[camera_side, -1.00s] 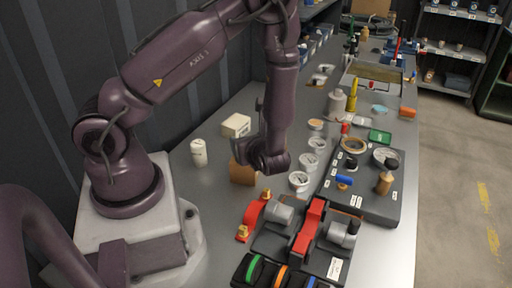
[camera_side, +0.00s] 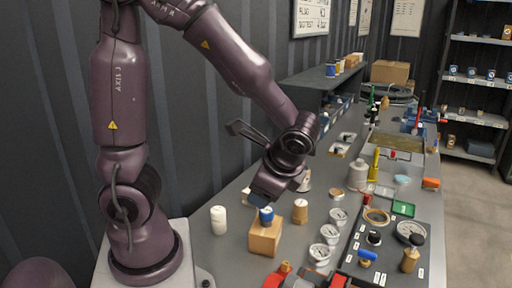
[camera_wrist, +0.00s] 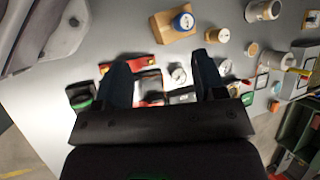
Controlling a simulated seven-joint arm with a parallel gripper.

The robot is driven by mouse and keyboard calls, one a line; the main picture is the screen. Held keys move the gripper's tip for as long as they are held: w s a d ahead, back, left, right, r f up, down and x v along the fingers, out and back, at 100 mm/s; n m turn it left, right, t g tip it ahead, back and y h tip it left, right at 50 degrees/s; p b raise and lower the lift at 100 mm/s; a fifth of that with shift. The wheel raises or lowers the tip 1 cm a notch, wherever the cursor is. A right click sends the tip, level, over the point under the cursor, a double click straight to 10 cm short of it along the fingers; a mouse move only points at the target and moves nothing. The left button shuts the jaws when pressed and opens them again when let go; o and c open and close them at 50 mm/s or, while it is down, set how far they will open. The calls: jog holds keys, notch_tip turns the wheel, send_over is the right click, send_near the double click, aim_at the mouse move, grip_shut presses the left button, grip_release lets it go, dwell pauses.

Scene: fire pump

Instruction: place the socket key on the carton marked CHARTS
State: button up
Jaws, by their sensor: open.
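A small brown carton (camera_side: 265,238) stands on the bench below my gripper (camera_side: 268,192). It also shows at the top of the wrist view (camera_wrist: 160,33), but no marking on it can be read. A short blue cylinder (camera_side: 266,216) with a pale round top stands on it, also seen in the wrist view (camera_wrist: 183,21). I cannot tell for sure which thing is the socket key; a blue-handled piece (camera_side: 367,256) lies on the dark panel. In the wrist view my gripper (camera_wrist: 162,70) has its fingers apart, with nothing between them.
A white bottle (camera_side: 218,220) stands left of the carton, and a tan cylinder (camera_side: 300,211) close on its right. Several round gauges (camera_side: 320,254) lie further right. Red clamp parts (camera_side: 278,276) are in front. A larger brown box (camera_side: 390,72) stands at the back.

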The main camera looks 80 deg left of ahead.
jog(key=s+d+r+n+t+h, duration=0.1)
jog(key=d+r+n+t+h, duration=0.1)
jog(key=r, duration=0.3)
jog(key=s+d+r+n+t+h, duration=0.2)
jog(key=r+n+t+h, duration=0.2)
jog(key=r+n+t, duration=0.1)
jog(key=shift+s+d+r+h, duration=0.25)
jog(key=shift+d+r+h, duration=0.05)
jog(key=shift+r, duration=0.2)
